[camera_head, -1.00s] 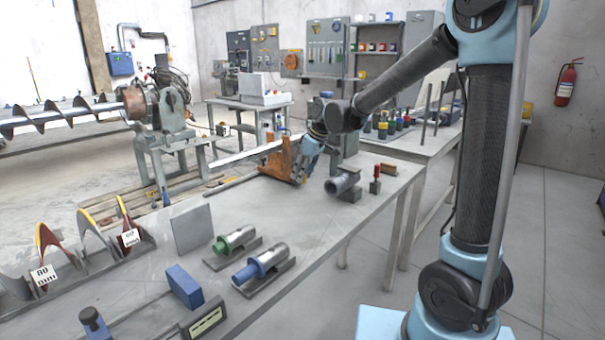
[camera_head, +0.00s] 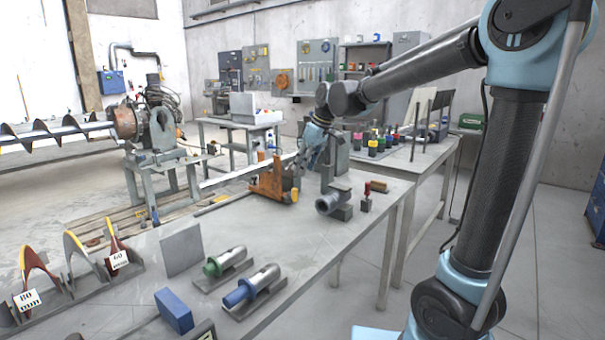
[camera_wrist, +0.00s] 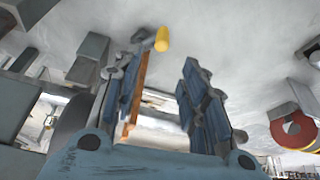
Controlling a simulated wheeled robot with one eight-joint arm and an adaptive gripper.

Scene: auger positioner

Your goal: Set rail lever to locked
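An orange carriage (camera_head: 266,182) stands on a long rail at the far end of the grey bench, in the head view. My gripper (camera_head: 299,163) is above and just right of it, pointing down and partly covering it. In the wrist view my gripper (camera_wrist: 165,60) is open, with a clear gap between its two blue-grey fingers. A yellow knob (camera_wrist: 162,39) shows just beyond the left fingertip; it may be the rail lever's end, but I cannot tell. An orange edge (camera_wrist: 137,85) shows behind the left finger. The lever's setting cannot be made out.
A grey pipe piece (camera_head: 331,201) and a small red-handled tool (camera_head: 367,197) stand close right of the carriage. Nearer on the bench are green-ended (camera_head: 224,263) and blue-ended (camera_head: 252,287) cylinders and a grey plate (camera_head: 181,248). The bench middle is clear.

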